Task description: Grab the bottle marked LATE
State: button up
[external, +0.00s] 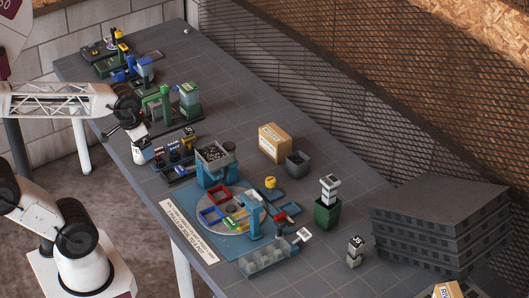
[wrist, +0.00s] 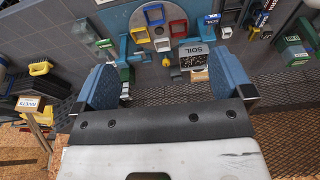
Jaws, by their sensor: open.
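Several small dark bottles with coloured caps stand in a row on a rack (external: 178,170) at the table's near edge in the external view. One bottle (external: 174,155) is near the middle of the row. Their labels are too small to read, so I cannot tell which is marked LATE. Small bottles also show at the upper right of the wrist view (wrist: 262,19). My gripper (wrist: 160,82) has its two blue fingers wide apart with nothing between them. In the external view my wrist is left of the rack, and the fingers cannot be made out.
A soil bin (external: 212,153) on a blue stand is right of the rack, by a round turntable (external: 216,220) with coloured trays. A green machine (external: 188,97) stands behind the rack. A cardboard box (external: 274,142) and stacked dark crates (external: 430,235) are farther right.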

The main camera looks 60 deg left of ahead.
jog(key=shift+w, duration=0.1)
jog(key=w+a+f+n+t+y, duration=0.3)
jog(key=w+a+f+n+t, duration=0.2)
jog(key=w+a+f, duration=0.95)
jog(key=s+a+f+n+y, duration=0.1)
jog(key=s+a+f+y, duration=0.1)
jog(key=a, duration=0.4)
jog(key=s+a+f+n+t+y, duration=0.1)
jog(key=s+a+f+n+y, duration=0.1)
jog(key=a+f, duration=0.2)
jog(key=s+a+f+n+y, duration=0.1)
jog(key=s+a+f+y, duration=0.1)
jog(key=a, duration=0.8)
jog(key=shift+s+f+n+t+y, duration=0.25)
jog(key=shift+f+y, duration=0.35)
jog(key=shift+f, duration=0.3)
jog(key=shift+w, duration=0.15)
jog(key=shift+x, duration=1.15)
jog(key=shift+w+f, duration=0.1)
